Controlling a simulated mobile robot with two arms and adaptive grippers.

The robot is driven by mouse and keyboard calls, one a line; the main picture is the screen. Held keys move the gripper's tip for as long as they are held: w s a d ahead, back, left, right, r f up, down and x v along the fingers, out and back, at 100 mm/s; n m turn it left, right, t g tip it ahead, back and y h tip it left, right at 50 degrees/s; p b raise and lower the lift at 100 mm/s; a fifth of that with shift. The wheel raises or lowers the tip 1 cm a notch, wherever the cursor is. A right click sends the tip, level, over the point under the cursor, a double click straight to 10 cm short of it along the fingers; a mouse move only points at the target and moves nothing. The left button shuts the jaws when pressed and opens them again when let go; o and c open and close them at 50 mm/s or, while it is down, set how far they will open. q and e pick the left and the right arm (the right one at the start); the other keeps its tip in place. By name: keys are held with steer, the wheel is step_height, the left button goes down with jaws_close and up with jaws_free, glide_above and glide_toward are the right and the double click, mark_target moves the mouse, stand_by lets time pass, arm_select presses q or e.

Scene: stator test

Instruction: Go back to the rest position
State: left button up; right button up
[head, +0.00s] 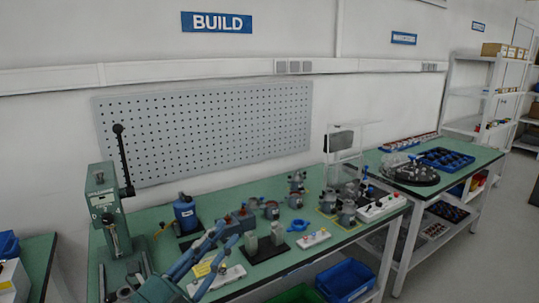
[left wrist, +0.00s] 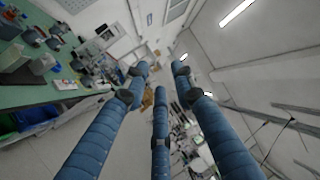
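My left gripper (head: 222,242) comes in from the bottom left of the head view, in front of the green build bench (head: 160,222). Its blue fingers also show in the left wrist view (left wrist: 160,76), spread apart with nothing between them. It is open and empty. In the left wrist view the bench lies off to the left, and the fingers point towards the open room. My right gripper shows in neither view.
A lever press (head: 108,218) stands at the bench's left end. Motor parts, a blue ring (head: 298,225) and a switch box (head: 380,207) crowd the bench. A blue bin (head: 346,280) sits below. A second bench with a blue tray (head: 446,158) stands right. Floor is clear at right.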

arm_select(q)
steer(key=s+a+f+n+g+y, duration=0.2)
steer(key=s+a+f+n+y, duration=0.1)
steer(key=a+f+n+y, duration=0.55)
steer(key=s+a+f+n+g+y, duration=0.2)
steer(key=a+f+n+y, duration=0.35)
steer(key=f+n, duration=0.5)
steer(key=s+d+f+n+g+h, duration=0.15)
steer(key=s+f+g, duration=0.35)
steer(key=s+f, duration=0.55)
steer(key=s+d+f+n+g+h, duration=0.15)
steer(key=s+f+g, duration=0.45)
steer(key=s, duration=0.8)
step_height(320, 180, down, 27)
steer(key=s+y, duration=0.1)
steer(key=s, duration=0.1)
steer(key=s+a+f+g, duration=0.2)
steer(key=s+f, duration=1.4)
steer(key=s, duration=0.1)
steer(key=shift+f, duration=0.25)
